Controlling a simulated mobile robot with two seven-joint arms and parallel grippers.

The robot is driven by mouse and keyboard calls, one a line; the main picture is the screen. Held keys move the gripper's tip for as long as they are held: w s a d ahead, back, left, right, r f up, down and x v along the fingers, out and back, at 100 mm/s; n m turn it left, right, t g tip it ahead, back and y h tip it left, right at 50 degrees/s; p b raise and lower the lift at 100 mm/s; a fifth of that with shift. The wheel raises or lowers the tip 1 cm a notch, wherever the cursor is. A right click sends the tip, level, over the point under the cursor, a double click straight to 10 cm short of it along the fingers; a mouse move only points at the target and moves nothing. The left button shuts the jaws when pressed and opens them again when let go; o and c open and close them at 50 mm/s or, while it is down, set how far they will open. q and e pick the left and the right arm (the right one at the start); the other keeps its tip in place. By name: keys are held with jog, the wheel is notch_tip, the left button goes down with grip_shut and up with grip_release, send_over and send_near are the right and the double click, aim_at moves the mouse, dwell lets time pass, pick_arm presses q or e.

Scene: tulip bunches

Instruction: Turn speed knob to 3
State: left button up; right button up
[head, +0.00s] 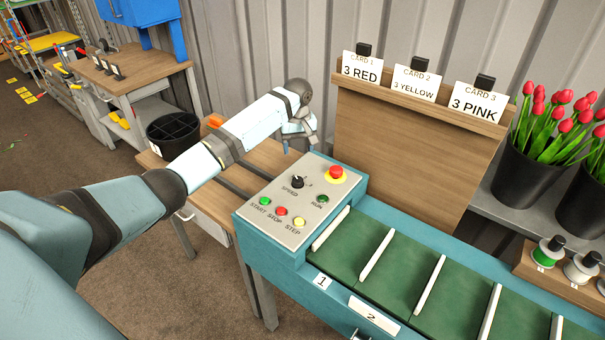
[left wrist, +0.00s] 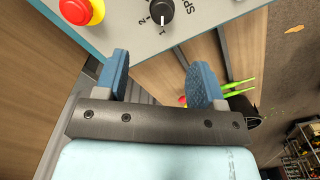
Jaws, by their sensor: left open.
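The black speed knob (head: 298,182) sits on the grey control panel (head: 270,195) at the left end of the conveyor. In the left wrist view the knob (left wrist: 159,14) is at the top edge, partly cut off. Its white mark points toward the 1; a 2 shows beside it, and a 3 is not visible there. My left gripper (head: 299,146) is just beyond the panel's back edge, apart from the knob. In the left wrist view its blue fingers (left wrist: 163,72) are wide apart with nothing between them. My right gripper is not in view.
A red emergency button (head: 336,173) is right beside the knob. Green (head: 265,201), red (head: 281,211) and yellow (head: 298,222) buttons line the panel's front, and a dark green RUN button (head: 322,198) is near. A wooden card board (head: 410,150) stands behind the conveyor (head: 390,265).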

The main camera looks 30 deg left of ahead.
pick_arm(q)
send_over(298, 180)
notch_tip(298, 180, down, 5)
jog(key=shift+s+a+f, duration=0.1)
jog(key=f, duration=0.7)
jog(key=shift+w+f, duration=0.15)
jog(key=shift+w, duration=0.05)
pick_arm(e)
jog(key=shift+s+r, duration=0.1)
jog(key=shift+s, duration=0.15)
pick_arm(q)
jog(key=c, duration=0.9)
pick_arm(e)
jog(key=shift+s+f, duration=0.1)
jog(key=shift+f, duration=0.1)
